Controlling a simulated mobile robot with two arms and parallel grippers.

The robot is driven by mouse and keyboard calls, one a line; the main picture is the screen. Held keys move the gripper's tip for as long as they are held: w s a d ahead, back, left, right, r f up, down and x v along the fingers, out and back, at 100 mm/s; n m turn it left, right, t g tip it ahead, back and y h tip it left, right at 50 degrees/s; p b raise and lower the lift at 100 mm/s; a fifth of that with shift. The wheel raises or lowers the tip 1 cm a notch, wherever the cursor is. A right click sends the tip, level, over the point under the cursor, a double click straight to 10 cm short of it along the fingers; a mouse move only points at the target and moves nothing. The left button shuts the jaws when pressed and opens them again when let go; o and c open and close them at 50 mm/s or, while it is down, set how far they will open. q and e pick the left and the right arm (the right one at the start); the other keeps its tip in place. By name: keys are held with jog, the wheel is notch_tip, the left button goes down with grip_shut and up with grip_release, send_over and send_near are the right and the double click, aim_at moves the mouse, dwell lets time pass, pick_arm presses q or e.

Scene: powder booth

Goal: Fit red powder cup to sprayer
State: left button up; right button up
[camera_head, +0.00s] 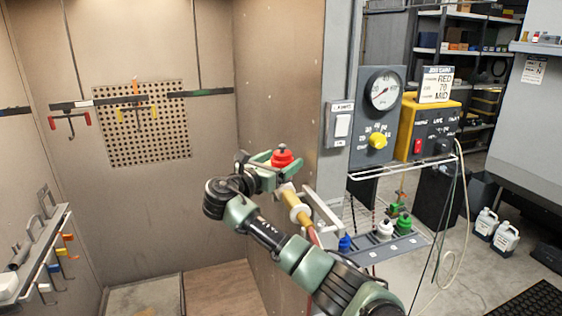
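The sprayer (295,204), with a pale yellow and white body, shows just below and right of the cup, partly behind my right arm. It sits by a grey holder (322,210) at the booth's edge. I cannot tell whether cup and sprayer touch. My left gripper is not in view.
Blue (345,243), white (385,229) and green (404,224) cups stand on a grey rack (400,246). A yellow control box (428,128) carries a card reading RED, 70, MID. A gauge (383,90) is beside it. Booth hooks (69,122) hang at left.

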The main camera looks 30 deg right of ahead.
aim_at(274, 165)
jog(key=shift+s+a+f+b, duration=0.15)
jog(key=shift+s+a+b, duration=0.05)
jog(key=shift+a+b, duration=0.3)
jog(key=b+v, duration=0.2)
jog(key=v, duration=0.5)
jog(key=shift+w+b, duration=0.1)
jog(key=shift+b, duration=0.2)
jog(key=shift+d, duration=0.1)
